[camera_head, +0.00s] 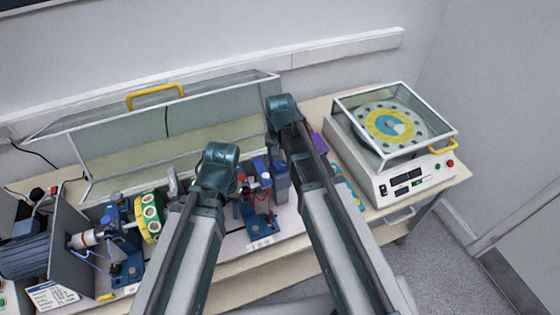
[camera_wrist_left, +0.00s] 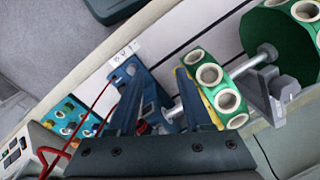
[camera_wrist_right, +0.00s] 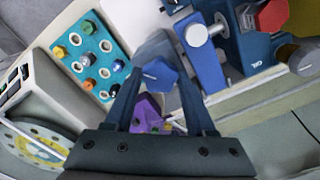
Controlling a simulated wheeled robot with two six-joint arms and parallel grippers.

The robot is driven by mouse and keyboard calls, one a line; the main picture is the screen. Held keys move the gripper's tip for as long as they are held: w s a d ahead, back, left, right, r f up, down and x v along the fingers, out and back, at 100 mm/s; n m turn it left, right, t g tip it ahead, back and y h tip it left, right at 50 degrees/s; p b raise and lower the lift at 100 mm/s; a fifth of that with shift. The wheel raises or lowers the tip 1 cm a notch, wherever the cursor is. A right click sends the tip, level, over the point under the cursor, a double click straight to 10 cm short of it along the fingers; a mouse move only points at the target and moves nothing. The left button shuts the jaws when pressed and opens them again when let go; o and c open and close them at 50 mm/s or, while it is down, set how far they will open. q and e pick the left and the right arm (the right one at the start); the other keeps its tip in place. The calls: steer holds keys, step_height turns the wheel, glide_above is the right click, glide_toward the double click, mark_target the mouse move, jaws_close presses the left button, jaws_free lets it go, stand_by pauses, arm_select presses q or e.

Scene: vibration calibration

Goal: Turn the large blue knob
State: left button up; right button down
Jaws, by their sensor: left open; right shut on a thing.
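The large blue knob (camera_wrist_right: 160,75) has flat, faceted sides and sits between the fingertips of my right gripper (camera_wrist_right: 158,88) in the right wrist view. That gripper is shut on it, with one finger on each side. In the head view my right arm covers the knob. My left gripper (camera_wrist_left: 160,92) is open and empty in the left wrist view. It points toward a blue stand (camera_wrist_left: 147,92) with a shaft and a green-rimmed rotor (camera_wrist_left: 213,88) to its right. My left gripper's fingers are hidden in the head view.
A teal board (camera_wrist_right: 91,60) of coloured knobs and a purple object (camera_wrist_right: 146,112) lie near my right gripper. A balancing machine (camera_head: 405,188) with a clear cover stands at right. A clear hood (camera_head: 180,140) with a yellow handle stands open behind the rig. A motor (camera_head: 28,250) is at left.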

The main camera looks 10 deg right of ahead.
mark_target(280, 164)
steer(key=shift+m, duration=1)
steer(key=shift+c, duration=1.1)
jaws_free()
step_height(280, 164, up, 14)
steer(key=p, duration=1.4)
steer(key=shift+f, duration=0.1)
